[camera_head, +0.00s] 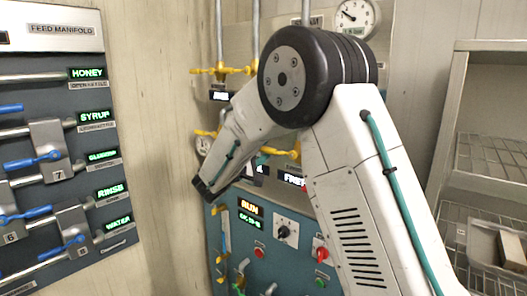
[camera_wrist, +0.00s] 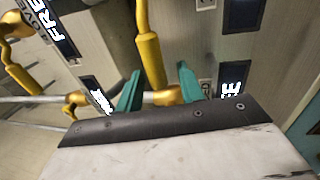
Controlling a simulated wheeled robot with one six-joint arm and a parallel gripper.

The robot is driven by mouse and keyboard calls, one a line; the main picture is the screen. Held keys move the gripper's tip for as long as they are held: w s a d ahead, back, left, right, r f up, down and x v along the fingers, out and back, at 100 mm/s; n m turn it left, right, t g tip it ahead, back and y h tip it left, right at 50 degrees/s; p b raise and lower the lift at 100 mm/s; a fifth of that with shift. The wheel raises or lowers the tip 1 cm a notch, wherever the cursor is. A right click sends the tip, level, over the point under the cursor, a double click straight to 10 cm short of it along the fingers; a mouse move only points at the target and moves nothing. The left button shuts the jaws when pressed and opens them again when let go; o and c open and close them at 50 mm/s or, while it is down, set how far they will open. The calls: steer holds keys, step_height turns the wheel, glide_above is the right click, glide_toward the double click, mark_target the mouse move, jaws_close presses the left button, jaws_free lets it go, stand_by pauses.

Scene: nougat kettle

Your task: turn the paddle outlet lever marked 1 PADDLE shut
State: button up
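My gripper (camera_wrist: 160,69) shows in the wrist view with its two teal fingers apart. A yellow lever (camera_wrist: 149,58) reaches down from the top between the fingers, with a visible gap on each side. I cannot read a 1 PADDLE mark, so I cannot tell whether this is the paddle outlet lever. In the head view, yellow levers (camera_head: 222,71) sit on pipes behind my arm. My arm covers part of that panel, and I cannot make out the fingers clearly there.
More yellow handles (camera_wrist: 22,78) and lit FREE displays (camera_wrist: 233,88) are close by in the wrist view. A teal control panel (camera_head: 270,222) with knobs stands below my arm. The feed manifold (camera_head: 62,29) is at left, a wire shelf (camera_head: 492,160) at right.

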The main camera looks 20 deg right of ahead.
steer(key=v, duration=0.7)
steer(key=shift+w, duration=0.1)
steer(key=s+d+f+g+y, duration=0.3)
steer(key=s+f+g+y, duration=0.15)
steer(key=s, duration=0.65)
steer(key=s+d+f+g+y, duration=0.25)
steer(key=s+g, duration=0.35)
steer(key=s, duration=0.4)
steer(key=s+a+r+m+t+y, duration=0.1)
steer(key=s+y, duration=0.4)
steer(key=s, duration=0.5)
steer(key=s+a+r+m+t+y, duration=0.1)
steer(key=s+a+m+y, duration=0.3)
steer(key=s, duration=0.7)
steer(key=shift+a+r+t+y, duration=0.35)
steer(key=shift+a+t+y, duration=0.3)
steer(key=shift+a+y, duration=0.45)
